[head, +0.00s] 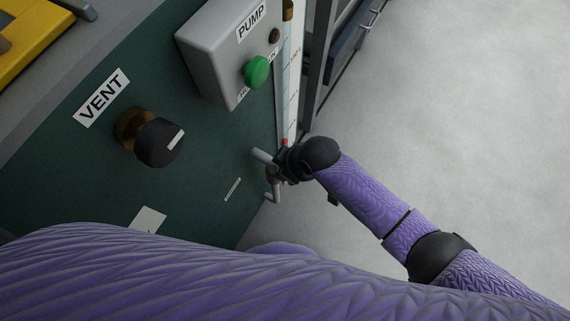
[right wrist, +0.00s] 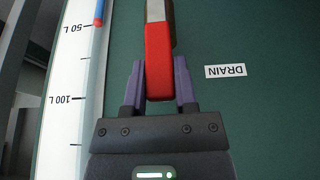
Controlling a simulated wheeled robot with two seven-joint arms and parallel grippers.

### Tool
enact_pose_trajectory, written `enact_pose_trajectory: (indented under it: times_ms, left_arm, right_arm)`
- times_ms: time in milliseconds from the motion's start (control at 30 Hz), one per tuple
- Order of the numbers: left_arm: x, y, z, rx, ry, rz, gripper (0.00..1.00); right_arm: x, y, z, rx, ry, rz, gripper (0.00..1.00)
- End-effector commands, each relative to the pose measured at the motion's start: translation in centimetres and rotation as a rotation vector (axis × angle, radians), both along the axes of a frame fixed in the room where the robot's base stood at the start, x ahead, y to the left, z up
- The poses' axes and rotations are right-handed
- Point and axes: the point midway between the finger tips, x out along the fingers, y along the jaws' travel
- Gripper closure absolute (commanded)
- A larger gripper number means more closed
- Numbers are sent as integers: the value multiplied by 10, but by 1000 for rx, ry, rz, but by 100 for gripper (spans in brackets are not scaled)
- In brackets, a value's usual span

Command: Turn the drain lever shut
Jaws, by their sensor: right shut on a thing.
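The drain lever (right wrist: 159,60) has a red grip and fills the space between my right gripper's fingers in the right wrist view. My right gripper (right wrist: 160,88) is shut on the lever's red end. In the head view my right gripper (head: 281,160) is at the lower right edge of the green panel, and it mostly hides the lever. My left gripper is not in view.
The green panel (head: 200,190) carries a dark VENT knob (head: 160,143) and a grey PUMP box (head: 215,55) with a green button (head: 257,71). A white scale strip (right wrist: 70,120) runs beside the lever. Open grey floor (head: 460,110) lies to the right.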

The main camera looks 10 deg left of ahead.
Motion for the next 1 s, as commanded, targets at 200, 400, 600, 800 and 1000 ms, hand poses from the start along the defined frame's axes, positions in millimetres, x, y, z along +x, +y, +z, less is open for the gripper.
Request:
enact_pose_trajectory:
  times_ms: [200, 400, 600, 800, 1000]
  left_arm:
    - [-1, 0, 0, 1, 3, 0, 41]
    - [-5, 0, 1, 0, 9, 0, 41]
    - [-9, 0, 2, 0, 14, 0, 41]
    - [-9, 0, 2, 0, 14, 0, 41]
    - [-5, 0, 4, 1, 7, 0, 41]
  right_arm:
    - [0, 0, 0, -1, 0, 0, 100]
    - [0, 0, -1, -1, 0, 0, 100]
    - [0, -1, -1, -1, -1, 0, 100]
    - [0, -1, -1, -1, -1, 0, 100]
    - [-1, 0, 0, -6, -8, -2, 100]
